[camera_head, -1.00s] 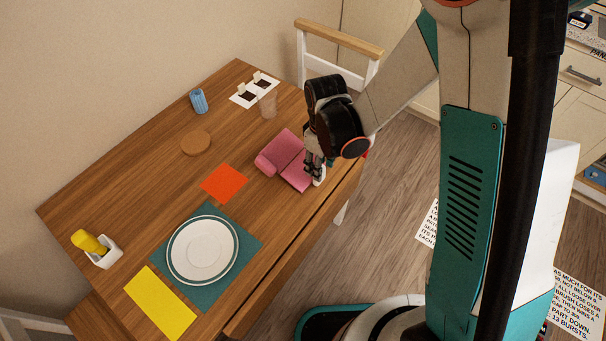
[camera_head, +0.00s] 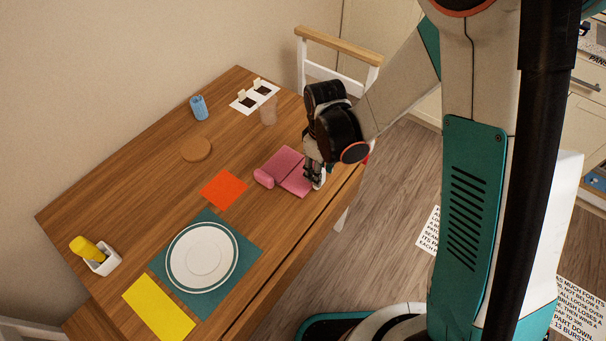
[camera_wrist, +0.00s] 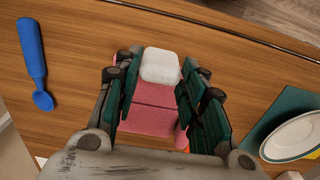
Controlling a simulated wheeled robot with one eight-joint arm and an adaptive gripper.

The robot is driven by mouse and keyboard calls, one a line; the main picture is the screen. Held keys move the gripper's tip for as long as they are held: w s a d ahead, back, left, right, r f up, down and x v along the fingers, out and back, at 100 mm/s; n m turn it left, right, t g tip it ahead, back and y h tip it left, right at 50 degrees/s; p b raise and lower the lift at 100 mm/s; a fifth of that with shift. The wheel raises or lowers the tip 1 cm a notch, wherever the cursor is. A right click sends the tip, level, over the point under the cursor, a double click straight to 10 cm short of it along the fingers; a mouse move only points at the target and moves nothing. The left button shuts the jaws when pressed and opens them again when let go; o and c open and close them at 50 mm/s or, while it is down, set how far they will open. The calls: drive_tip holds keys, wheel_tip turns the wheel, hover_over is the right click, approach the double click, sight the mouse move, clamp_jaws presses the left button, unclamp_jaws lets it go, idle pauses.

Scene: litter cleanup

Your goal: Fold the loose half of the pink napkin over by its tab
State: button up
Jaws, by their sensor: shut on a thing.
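The pink napkin (camera_head: 279,165) lies near the table's right edge, with a crease across it and a thick pink roll (camera_head: 263,178) at its left end. My gripper (camera_head: 315,181) is low over the napkin's right end. In the wrist view, a white block-like tab (camera_wrist: 160,65) sits at the napkin's end between the fingers of my gripper (camera_wrist: 158,80). The gripper is shut on this tab. The napkin (camera_wrist: 150,105) runs from the tab towards the wrist, and its far part is hidden by the wrist.
An orange square (camera_head: 223,188) lies left of the napkin. A white plate (camera_head: 203,255) on a teal mat (camera_head: 248,246) is nearer. A clear cup (camera_head: 268,110) stands behind. A blue spoon-like tool (camera_wrist: 33,60) lies beside the napkin. A chair (camera_head: 340,45) stands behind the table.

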drive_tip(key=shift+r, duration=0.25)
drive_tip(key=shift+w+a+r+p, duration=0.1)
drive_tip(key=shift+r+p, duration=0.2)
drive_tip(key=shift+r, duration=0.1)
drive_tip(key=shift+w+a+r+p, duration=0.1)
drive_tip(key=shift+r+p, duration=0.15)
drive_tip(key=shift+r, duration=0.15)
drive_tip(key=shift+w+a+r+p, duration=0.1)
drive_tip(key=shift+a+r+p, duration=0.1)
drive_tip(key=shift+r+p, duration=0.3)
drive_tip(key=shift+w+a+r, duration=0.1)
drive_tip(key=shift+r, duration=0.25)
drive_tip(key=shift+w+a+r+p, duration=0.35)
drive_tip(key=shift+a+r+p, duration=0.1)
drive_tip(key=shift+r, duration=0.4)
